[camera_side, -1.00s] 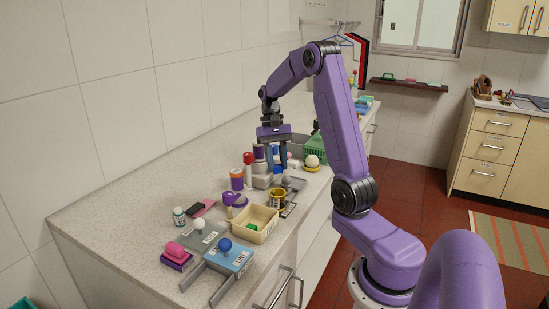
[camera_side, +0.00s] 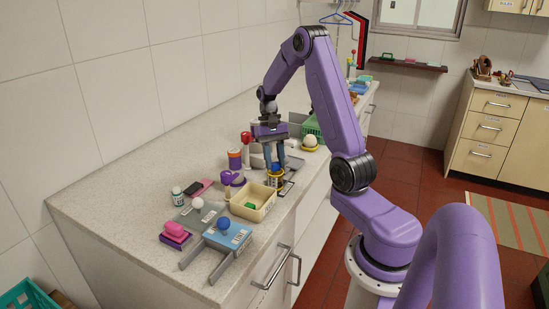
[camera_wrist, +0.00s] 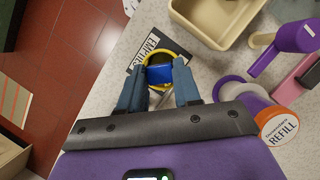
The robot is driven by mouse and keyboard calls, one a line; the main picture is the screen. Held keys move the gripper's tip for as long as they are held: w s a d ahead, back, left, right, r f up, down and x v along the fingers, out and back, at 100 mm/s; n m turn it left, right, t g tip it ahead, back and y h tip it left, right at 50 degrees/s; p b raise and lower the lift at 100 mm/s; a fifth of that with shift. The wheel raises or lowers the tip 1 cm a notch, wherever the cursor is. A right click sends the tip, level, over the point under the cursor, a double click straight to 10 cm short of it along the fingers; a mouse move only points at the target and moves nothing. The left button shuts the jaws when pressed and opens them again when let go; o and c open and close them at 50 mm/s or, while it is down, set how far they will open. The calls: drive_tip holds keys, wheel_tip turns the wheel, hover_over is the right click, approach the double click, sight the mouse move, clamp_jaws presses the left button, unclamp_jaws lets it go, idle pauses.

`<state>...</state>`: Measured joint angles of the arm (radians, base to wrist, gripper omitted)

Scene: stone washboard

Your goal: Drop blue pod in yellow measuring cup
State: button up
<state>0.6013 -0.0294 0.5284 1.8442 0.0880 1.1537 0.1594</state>
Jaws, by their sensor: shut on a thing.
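The blue pod (camera_wrist: 158,74) is held between the two fingers of my gripper (camera_wrist: 157,78) in the wrist view. The yellow measuring cup (camera_wrist: 146,56) shows as a yellow ring around and behind the pod. In the side view, my gripper (camera_side: 274,164) points down over the yellow cup (camera_side: 275,181), with the blue pod (camera_side: 276,168) at its fingertips, at the cup's mouth. How deep the pod sits in the cup is hard to tell. The fingers hide part of the cup.
The cup stands on a dark label mat (camera_wrist: 139,47) near the counter's front edge. A cream tray (camera_side: 251,201) is close by. A purple scoop (camera_side: 231,178) and an orange-lidded refill jar (camera_wrist: 280,126) stand beside it.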

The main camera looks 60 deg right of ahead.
drive_tip(key=o, duration=1.1)
drive_tip(key=shift+r, duration=0.1)
drive_tip(key=shift+r, duration=3.45)
